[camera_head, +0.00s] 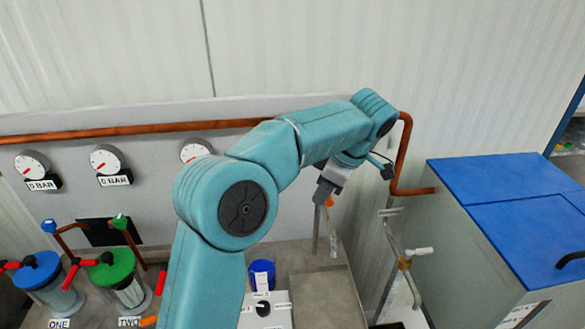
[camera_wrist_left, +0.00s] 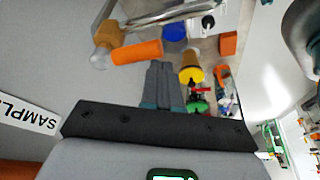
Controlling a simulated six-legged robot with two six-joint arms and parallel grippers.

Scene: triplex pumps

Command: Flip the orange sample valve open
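The orange sample valve handle (camera_wrist_left: 137,52) sits on a brass valve body (camera_wrist_left: 106,36) in the left wrist view. In the head view only a small bit of the orange handle (camera_head: 329,201) shows below my wrist. My left gripper (camera_wrist_left: 163,66) has its two fingers together with nothing visible between them. Its tips are just beside the orange handle; I cannot tell if they touch it. In the head view my left gripper (camera_head: 322,195) is at the pipe by the wall, its fingers partly hidden. My right gripper is not in view.
A blue cup (camera_head: 262,271) and a white box with a black knob (camera_head: 265,312) stand below. A second pipe with a white-handled tap (camera_head: 420,252) and a blue-topped cabinet (camera_head: 510,178) are at right. Gauges (camera_head: 107,160) line the wall. A SAMPLE label (camera_wrist_left: 28,113) shows in the wrist view.

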